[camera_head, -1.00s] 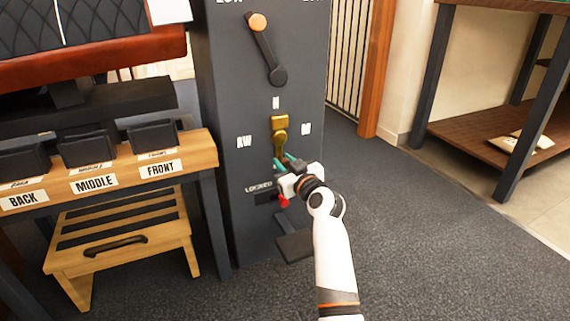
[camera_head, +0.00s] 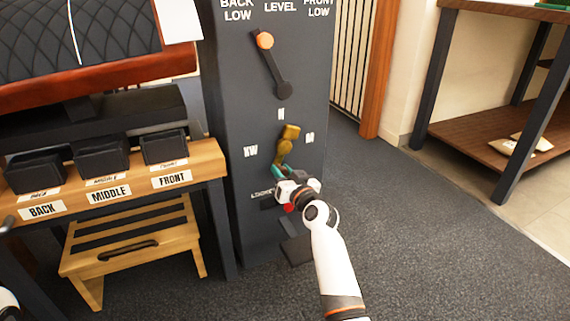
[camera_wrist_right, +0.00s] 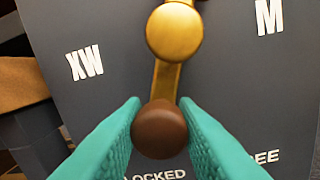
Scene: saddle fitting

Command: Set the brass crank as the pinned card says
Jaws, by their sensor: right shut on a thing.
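The brass crank (camera_head: 289,133) is on the front of a dark grey post, and its top leans right of upright, between the N label above and the M label at right. In the right wrist view its round brass hub (camera_wrist_right: 175,32) has an arm running down to a brown knob (camera_wrist_right: 159,129). My right gripper (camera_head: 280,170) is shut on the knob, one teal finger on each side. A white card (camera_head: 180,18) hangs by the saddle at upper left; no writing on it is legible.
The post (camera_head: 235,110) also bears an orange-knobbed lever (camera_head: 272,62) above the crank, and LOCKED and FREE labels below. A shelf table (camera_head: 480,130) stands at right. The carpet between is clear.

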